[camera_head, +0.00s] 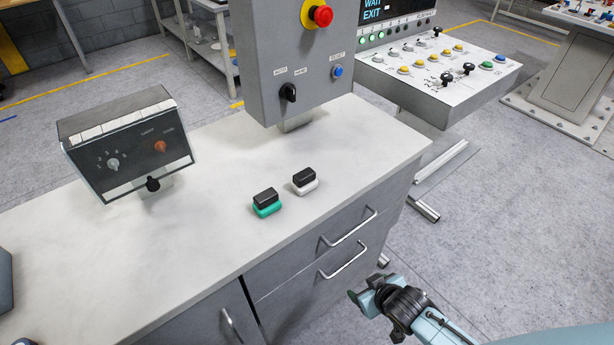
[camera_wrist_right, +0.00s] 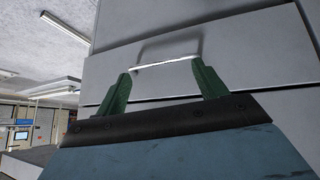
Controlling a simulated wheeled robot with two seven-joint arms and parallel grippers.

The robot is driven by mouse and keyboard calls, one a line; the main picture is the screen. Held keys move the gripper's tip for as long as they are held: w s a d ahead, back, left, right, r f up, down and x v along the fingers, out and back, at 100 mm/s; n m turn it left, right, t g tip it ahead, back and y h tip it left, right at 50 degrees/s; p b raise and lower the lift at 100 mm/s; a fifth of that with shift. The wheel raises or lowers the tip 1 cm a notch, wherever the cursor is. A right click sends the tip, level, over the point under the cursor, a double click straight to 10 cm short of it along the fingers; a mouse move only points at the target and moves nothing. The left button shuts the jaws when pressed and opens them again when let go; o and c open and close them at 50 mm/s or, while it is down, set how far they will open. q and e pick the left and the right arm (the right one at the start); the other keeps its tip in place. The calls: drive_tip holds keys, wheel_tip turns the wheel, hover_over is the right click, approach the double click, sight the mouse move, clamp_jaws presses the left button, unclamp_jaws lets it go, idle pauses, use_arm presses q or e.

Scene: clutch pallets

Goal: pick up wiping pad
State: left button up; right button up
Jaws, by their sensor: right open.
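Two small pads with black grips lie on the grey-white counter (camera_head: 140,265). One pad has a green base (camera_head: 267,203); the other pad has a white base (camera_head: 304,181) and sits just behind it to the right. My right gripper (camera_head: 362,296) is below the counter top, in front of the drawers at the right, well apart from both pads. In the right wrist view the green fingers of my right gripper (camera_wrist_right: 162,70) are spread and empty, with a drawer handle (camera_wrist_right: 165,63) showing beyond them. My left gripper is not seen.
A control box with knobs (camera_head: 128,145) stands at the counter's left. A grey panel with a red button (camera_head: 300,60) rises behind the pads. Drawers with metal handles (camera_head: 343,261) face my right arm. The counter in front of the pads is clear.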

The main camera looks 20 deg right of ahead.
drive_tip(key=w+a+r+t+y+p, duration=0.1)
drive_tip(key=w+r+t, duration=0.15)
drive_tip(key=r, duration=0.45)
drive_tip(key=w+a+r+t+y, duration=0.15)
drive_tip(key=w+r, duration=0.25)
drive_tip(key=r, duration=0.4)
drive_tip(key=n+t+y, duration=0.2)
approach(300, 174)
drive_tip(key=w+f, duration=0.2)
drive_tip(key=w, duration=0.1)
drive_tip(key=w+f, duration=0.1)
drive_tip(key=w, duration=0.1)
drive_tip(key=shift+a, duration=0.25)
drive_tip(key=shift+x, duration=3.1)
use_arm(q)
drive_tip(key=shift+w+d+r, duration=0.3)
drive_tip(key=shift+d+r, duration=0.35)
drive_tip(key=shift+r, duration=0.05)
use_arm(e)
drive_tip(key=shift+s+a+r, duration=0.1)
drive_tip(key=shift+a, duration=0.1)
drive_tip(key=c, duration=1)
